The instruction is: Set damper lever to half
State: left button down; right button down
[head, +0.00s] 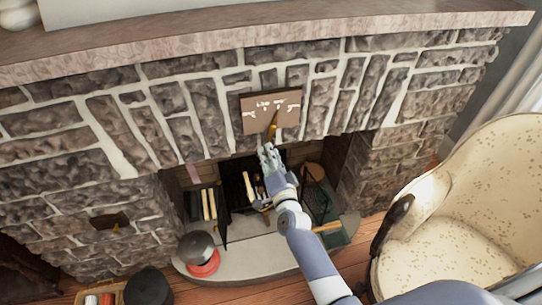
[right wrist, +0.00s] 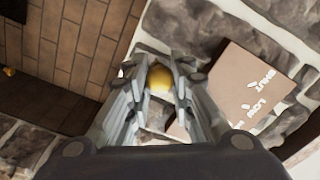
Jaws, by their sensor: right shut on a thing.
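The damper lever (head: 272,126) is a thin brass handle in front of a brown plate (head: 258,107) on the stone chimney breast. The plate carries white lettering; in the right wrist view (right wrist: 228,90) the words "SHUT" and "LOW" are readable, and the rest is cut off or hidden. My right gripper (head: 268,152) is at the lower end of the lever. In the right wrist view its fingers (right wrist: 158,75) are shut around the round yellow knob of the lever (right wrist: 160,80). The lever's shaft is mostly hidden there. My left gripper is not in view.
A stone fireplace surrounds an open firebox below the plate, with books (head: 208,204) and tools inside. A mantel (head: 250,40) runs above. A cream armchair (head: 450,215) stands at the right. A dark pot (head: 197,246) is on the hearth (head: 240,262).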

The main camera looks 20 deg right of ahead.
jog(key=shift+f, duration=0.1)
jog(key=c, duration=1.4)
grip_release()
jog(key=shift+o, duration=0.2)
jog(key=shift+s, duration=0.1)
jog(key=s, duration=1.1)
jog(key=shift+s+a, duration=0.25)
jog(key=shift+s, duration=0.15)
